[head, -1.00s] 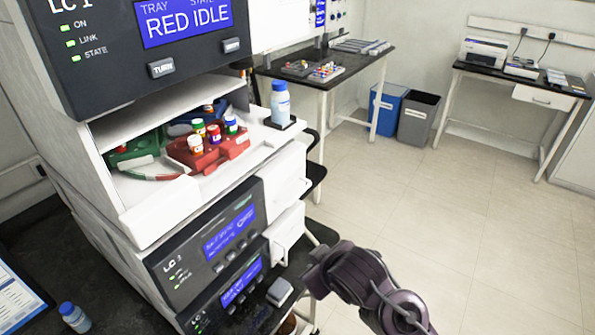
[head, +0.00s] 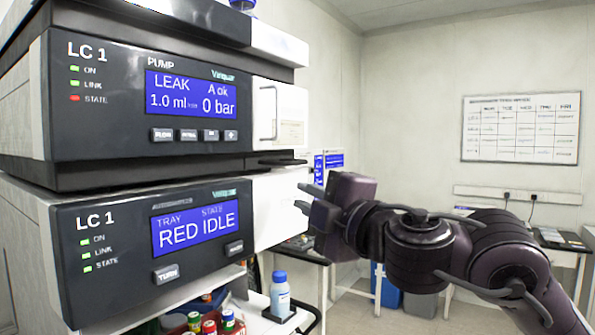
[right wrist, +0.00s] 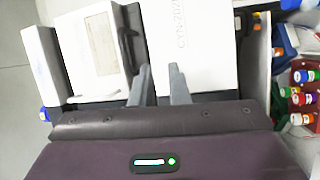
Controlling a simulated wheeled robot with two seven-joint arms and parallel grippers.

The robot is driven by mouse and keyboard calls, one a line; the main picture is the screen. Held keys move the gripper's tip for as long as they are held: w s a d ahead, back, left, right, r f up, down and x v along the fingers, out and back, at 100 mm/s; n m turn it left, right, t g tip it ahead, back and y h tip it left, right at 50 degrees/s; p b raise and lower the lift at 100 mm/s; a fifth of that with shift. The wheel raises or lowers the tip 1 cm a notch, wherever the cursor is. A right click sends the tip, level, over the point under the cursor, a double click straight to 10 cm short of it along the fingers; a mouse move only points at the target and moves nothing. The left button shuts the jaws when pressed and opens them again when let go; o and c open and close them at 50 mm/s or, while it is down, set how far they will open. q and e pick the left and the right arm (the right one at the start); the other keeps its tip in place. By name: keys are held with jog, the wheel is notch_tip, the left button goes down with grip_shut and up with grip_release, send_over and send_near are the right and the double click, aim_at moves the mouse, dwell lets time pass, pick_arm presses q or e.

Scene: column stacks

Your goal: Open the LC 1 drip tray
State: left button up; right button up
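The LC 1 pump module (head: 200,105) reads LEAK and 0 bar, with a red STATE light. A dark flat lip, apparently the drip tray (head: 283,162), juts out below its white side panel. The lip shows in the right wrist view as a dark strip (right wrist: 130,38) between two white panels. My right gripper (head: 304,197) is just right of and below the lip in the head view. Its two fingers (right wrist: 159,69) are apart with nothing held between them, over the lower white panel beside the strip. Contact cannot be told. My left gripper is out of view.
The LC 1 autosampler module (head: 160,240) sits under the pump and reads RED IDLE. A bench and bins stand behind my right arm. A whiteboard (head: 520,127) hangs on the far wall.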

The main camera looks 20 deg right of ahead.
aim_at(298, 163)
notch_tip(298, 163, up, 4)
jog(key=s+d, duration=0.2)
jog(key=shift+n+t, duration=0.3)
jog(key=p+x, duration=0.2)
jog(key=x, duration=0.6)
jog(key=shift+f, duration=0.15)
grip_shut()
